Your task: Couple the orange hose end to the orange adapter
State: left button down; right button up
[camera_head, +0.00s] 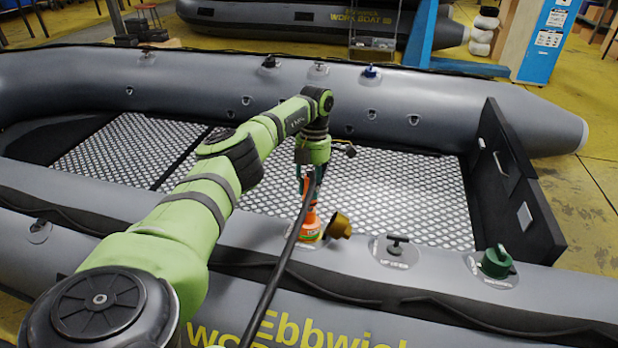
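My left arm comes in from the lower left, and its gripper (308,183) points down over the near tube of the grey boat. Its fingers are around the orange hose end (307,195), which hangs upright with a black hose (281,265) running from it to the bottom edge. Directly below, the orange adapter (310,232) sits on the near tube. The hose end and adapter line up and appear to meet; I cannot tell whether they are locked together. The fingers partly hide the hose end. My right gripper is not in view.
A brass-coloured cap (340,226) is right beside the adapter. A dark T-handled valve (396,244) and a green valve cap (496,262) stand further right on the near tube. A blue fitting (370,71) is on the far tube. The boat floor (400,195) is clear.

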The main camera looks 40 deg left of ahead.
pick_arm(q)
jog(key=shift+s+d+f, duration=0.1)
jog(key=shift+s+f, duration=0.05)
jog(key=shift+f, duration=0.8)
dwell(0.5)
jog(key=c, duration=0.8)
grip_release()
jog(key=shift+c, duration=0.2)
jog(key=r, duration=0.3)
jog(key=w+r, duration=0.1)
jog(key=r, duration=0.3)
jog(key=w+a+r, duration=0.1)
jog(key=r, duration=0.2)
jog(key=shift+r, duration=0.95)
